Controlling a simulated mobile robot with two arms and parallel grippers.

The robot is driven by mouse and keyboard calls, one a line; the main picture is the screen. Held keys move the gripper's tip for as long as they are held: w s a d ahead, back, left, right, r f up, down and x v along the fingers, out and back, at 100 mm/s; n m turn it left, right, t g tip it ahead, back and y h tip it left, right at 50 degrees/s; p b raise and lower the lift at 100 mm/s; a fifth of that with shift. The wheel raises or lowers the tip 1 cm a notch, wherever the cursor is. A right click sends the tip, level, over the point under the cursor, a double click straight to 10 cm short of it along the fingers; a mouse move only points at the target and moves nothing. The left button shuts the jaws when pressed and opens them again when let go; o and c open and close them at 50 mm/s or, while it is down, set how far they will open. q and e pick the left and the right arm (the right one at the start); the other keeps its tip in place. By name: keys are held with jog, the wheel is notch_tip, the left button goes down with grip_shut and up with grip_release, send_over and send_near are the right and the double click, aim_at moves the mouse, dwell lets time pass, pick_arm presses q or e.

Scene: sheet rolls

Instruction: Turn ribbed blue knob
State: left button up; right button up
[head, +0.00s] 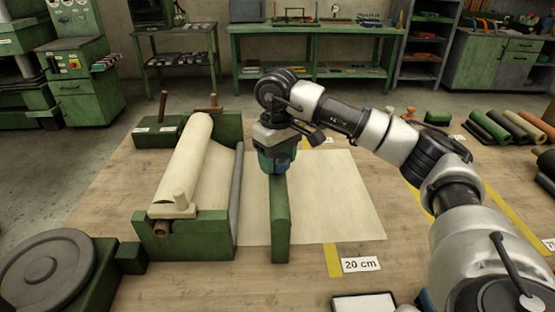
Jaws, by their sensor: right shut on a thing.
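The blue knob (283,167) shows only in small part beneath my right gripper, at the far end of a long green bar (281,222). Its ribs cannot be made out. My right gripper (277,160) points down and is shut on the blue knob; its fingers and wrist hide most of it. The green bar stands over a cream sheet (335,195) that lies flat on the wooden table. My left gripper is not in view.
Left of the bar, a cream roll (186,160) rests in a green stand (188,236). A grey disc (45,265) is at the front left. A "20 cm" label (361,265) lies by a yellow strip. Several coloured rolls (515,125) lie at the right. Bare wood shows at the front.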

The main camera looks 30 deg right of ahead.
aim_at(278, 157)
jog(key=shift+r+n, duration=0.15)
jog(key=shift+n, duration=0.45)
jog(key=o, duration=0.9)
notch_tip(278, 157, up, 11)
jog(key=shift+f+p, duration=0.15)
jog(key=shift+p, duration=0.15)
